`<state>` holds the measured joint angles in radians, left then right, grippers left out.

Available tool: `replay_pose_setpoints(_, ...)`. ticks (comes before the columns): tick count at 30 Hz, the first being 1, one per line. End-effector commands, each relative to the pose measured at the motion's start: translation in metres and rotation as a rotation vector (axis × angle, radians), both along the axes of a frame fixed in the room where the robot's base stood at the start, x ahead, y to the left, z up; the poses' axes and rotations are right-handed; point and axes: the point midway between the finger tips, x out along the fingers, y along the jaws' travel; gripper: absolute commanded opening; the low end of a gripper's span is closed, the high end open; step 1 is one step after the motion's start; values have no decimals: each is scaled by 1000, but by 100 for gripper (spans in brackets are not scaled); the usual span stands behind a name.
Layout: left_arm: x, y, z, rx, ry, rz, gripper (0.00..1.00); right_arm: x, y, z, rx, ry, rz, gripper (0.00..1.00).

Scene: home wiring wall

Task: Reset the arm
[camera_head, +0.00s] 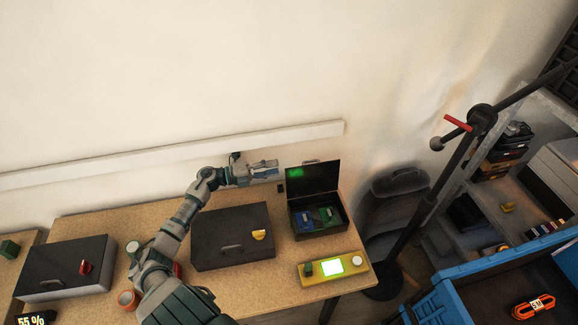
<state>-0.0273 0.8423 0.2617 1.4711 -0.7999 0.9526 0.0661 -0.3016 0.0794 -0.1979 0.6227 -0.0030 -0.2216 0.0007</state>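My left arm reaches up from the bottom over the table (120,216). My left gripper (264,170) is at the back of the table near the wall, just left of the raised lid of an open black box (318,206). Its fingers are small and seen side-on, so I cannot tell whether they are open or shut. No held object can be made out. My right arm and gripper are not in view.
The open box holds blue (304,219) and green (327,215) items. A closed black case (233,237) and another (66,268) sit on the table. A yellow device (332,266) lies at the front right. A black stand (428,205) and blue crate (445,300) are to the right.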

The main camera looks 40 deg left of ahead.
Motion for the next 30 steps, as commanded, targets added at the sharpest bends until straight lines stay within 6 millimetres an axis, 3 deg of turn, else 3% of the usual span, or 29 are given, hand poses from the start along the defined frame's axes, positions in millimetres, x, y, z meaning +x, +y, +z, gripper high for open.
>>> replay_pose_setpoints(6, -16, 16, -1, 0, 1, 3, 35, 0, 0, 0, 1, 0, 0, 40)
replay_pose_setpoints(24, -17, 17, 0, -1, 1, 2, 35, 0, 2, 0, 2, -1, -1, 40)
replay_pose_setpoints(27, -17, 17, 6, 0, -1, 2, 35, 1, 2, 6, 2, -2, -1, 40)
replay_pose_setpoints(30, -17, 16, 25, 0, -6, 2, 35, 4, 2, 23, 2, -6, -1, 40)
